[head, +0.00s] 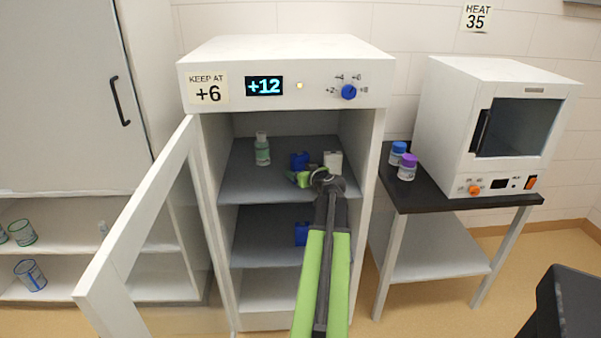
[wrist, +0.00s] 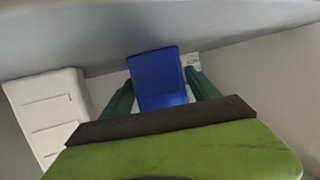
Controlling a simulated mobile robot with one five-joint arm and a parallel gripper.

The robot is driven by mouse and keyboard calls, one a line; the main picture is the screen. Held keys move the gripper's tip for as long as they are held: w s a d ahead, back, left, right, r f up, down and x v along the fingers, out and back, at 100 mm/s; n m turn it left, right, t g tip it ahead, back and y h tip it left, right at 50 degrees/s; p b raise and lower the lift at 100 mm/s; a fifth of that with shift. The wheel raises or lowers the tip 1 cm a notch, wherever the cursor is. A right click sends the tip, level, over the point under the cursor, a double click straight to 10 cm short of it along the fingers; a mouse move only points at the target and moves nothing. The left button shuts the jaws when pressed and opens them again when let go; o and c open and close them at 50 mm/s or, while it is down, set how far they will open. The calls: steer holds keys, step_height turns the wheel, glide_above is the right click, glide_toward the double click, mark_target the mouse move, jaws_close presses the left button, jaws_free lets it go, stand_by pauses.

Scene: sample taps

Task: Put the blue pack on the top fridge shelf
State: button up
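The fridge stands with its door open. A blue pack (head: 299,160) is on its top shelf (head: 240,187), between a green-labelled bottle and a white pack. The blue pack also shows in the wrist view (wrist: 158,78), upright between my two green fingertips. My gripper (head: 305,177) reaches into the top compartment, just in front of the pack. In the wrist view the fingers (wrist: 158,90) flank the pack, with a narrow gap at the right one; they look open. A second blue pack (head: 301,233) is on the shelf below, partly hidden by my arm.
The bottle (head: 262,150) stands left on the top shelf, the white pack (head: 333,161) close to my gripper's right. The open glass door (head: 130,240) juts out at the left. The fridge display (head: 264,86) reads +12. An oven and two lidded jars (head: 406,167) are on the right table.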

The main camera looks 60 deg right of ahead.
steer(key=shift+o, duration=0.9)
steer(key=shift+r+p, duration=0.3)
steer(key=p+v, duration=0.3)
steer(key=v, duration=0.9)
steer(key=shift+f, duration=0.15)
